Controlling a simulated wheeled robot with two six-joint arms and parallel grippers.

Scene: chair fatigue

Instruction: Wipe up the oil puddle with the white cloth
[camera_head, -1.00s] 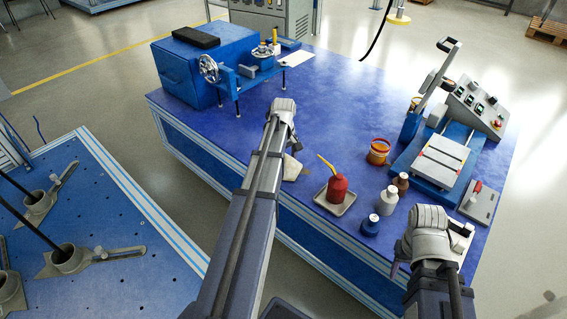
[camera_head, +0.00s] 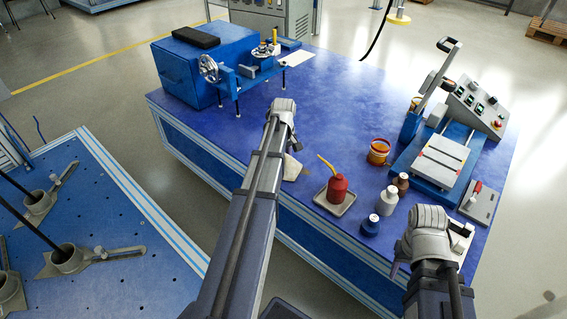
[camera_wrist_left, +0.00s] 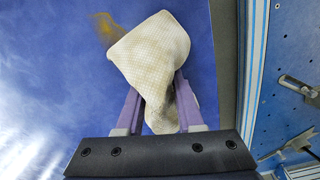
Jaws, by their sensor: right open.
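The white cloth (camera_wrist_left: 150,48) lies bunched between the purple fingers of my left gripper (camera_wrist_left: 160,92) in the left wrist view, with a fold hanging back between them. In the head view a pale piece of the cloth (camera_head: 292,168) shows beside my left arm near the blue table's front edge. The brownish oil puddle (camera_wrist_left: 104,28) shows on the table just beyond the cloth's upper left corner; in the head view I cannot make it out. My right gripper (camera_head: 394,270) is open and empty at the table's front right; its fingers are mostly hidden by its wrist.
A red oil can (camera_head: 338,188) stands on a small tray (camera_head: 322,203) right of my left arm. A control-panel machine (camera_head: 440,160) is at right, a blue lathe (camera_head: 240,75) at back left.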

